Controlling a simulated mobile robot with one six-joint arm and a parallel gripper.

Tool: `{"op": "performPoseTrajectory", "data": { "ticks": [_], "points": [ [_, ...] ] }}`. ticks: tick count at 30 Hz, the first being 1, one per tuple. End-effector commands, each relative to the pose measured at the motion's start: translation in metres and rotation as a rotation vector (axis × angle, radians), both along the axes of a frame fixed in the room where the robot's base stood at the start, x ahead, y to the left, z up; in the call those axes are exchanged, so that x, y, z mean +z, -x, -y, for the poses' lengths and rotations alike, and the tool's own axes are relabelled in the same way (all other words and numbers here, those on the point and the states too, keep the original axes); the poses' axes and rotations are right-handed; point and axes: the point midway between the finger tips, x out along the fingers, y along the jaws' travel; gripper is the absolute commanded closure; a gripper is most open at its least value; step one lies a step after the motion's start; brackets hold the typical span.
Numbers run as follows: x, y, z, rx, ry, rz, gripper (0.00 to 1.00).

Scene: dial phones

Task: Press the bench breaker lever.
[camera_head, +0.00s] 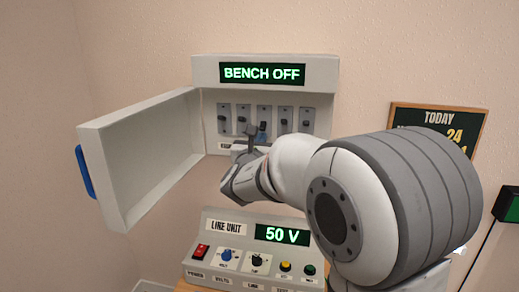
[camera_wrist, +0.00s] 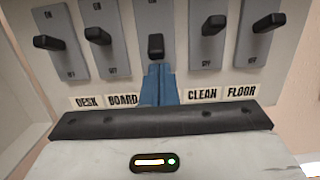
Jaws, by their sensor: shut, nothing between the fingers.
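The breaker box (camera_head: 265,68) hangs open on the wall, and its display reads BENCH OFF. Inside is a row of several dark levers on grey plates. The middle lever (camera_wrist: 156,45) stands between the levers tagged BOARD and CLEAN; its own tag is hidden behind my gripper. Its plate shows ON at the top, and its lower end is covered. My gripper (camera_wrist: 158,72) is shut and empty, its blue fingers just below the middle lever. I cannot tell whether they touch. In the head view my gripper (camera_head: 262,133) reaches into the box at the middle column.
The box door (camera_head: 150,150) with a blue handle (camera_head: 84,172) is swung out to the left. Below is the LINE UNIT console (camera_head: 215,228) with a red switch, knobs and a 50 V display. A TODAY board (camera_head: 400,115) hangs at right, partly behind my arm. Neighbouring levers stand close on both sides.

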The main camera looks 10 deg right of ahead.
Motion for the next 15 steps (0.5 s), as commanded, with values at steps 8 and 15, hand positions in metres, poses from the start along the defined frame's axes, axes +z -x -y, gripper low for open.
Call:
{"op": "performPoseTrajectory", "data": {
  "ticks": [8,15],
  "points": [
    [0.0009,-0.0100,0.0045,0.000,0.000,-0.001,1.00],
    [0.0012,-0.0097,0.0077,-0.001,0.000,-0.001,1.00]
  ]
}}
